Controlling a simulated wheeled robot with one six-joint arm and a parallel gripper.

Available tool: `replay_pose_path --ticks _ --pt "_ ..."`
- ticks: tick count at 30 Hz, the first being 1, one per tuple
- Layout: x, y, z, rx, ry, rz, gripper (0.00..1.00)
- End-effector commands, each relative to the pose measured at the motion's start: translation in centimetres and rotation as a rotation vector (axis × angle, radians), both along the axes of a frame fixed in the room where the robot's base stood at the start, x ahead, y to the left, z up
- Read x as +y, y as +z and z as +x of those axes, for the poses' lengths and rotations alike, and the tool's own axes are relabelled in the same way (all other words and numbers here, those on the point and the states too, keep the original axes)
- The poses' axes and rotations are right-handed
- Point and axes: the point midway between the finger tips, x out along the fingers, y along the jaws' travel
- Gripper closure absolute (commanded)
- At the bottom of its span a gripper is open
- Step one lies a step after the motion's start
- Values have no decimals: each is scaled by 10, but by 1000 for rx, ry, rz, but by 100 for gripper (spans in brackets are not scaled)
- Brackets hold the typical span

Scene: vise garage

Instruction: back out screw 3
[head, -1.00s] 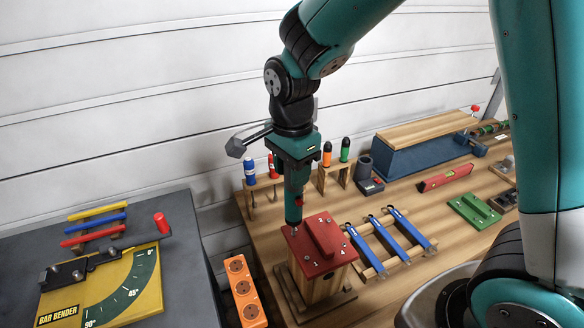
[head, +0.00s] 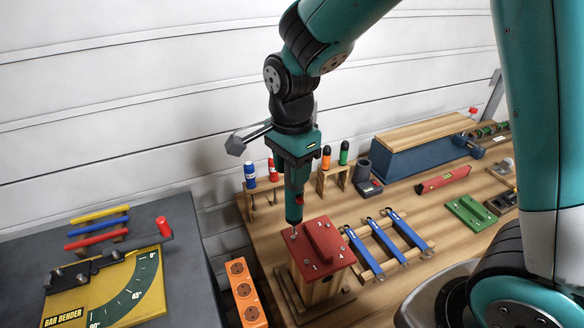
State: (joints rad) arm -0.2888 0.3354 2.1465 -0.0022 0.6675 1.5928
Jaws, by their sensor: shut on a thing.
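A wooden box with a red lid (head: 328,262) stands near the front left of the workbench. The lid has a raised red bar and small white numbers, of which 1 and 4 show at its front edge. My gripper (head: 294,160) points straight down above the lid's back left part. It is shut on a teal power driver (head: 295,198) with a red button, held upright. The driver's dark tip is at the lid's back left corner; I cannot tell if it touches a screw. The number and screw there are too small or hidden to read.
Tool stands (head: 333,178) are behind. A yellow bar bender (head: 125,290) is on the dark table at left.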

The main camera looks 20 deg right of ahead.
Motion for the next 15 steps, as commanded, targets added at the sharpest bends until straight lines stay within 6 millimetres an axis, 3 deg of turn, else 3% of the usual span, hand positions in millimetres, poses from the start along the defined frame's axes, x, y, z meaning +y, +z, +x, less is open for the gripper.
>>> replay_pose_path --ticks 3,15 --pt "0 16 1 -4 0 1 85" --pt "1 47 2 -8 0 2 85"
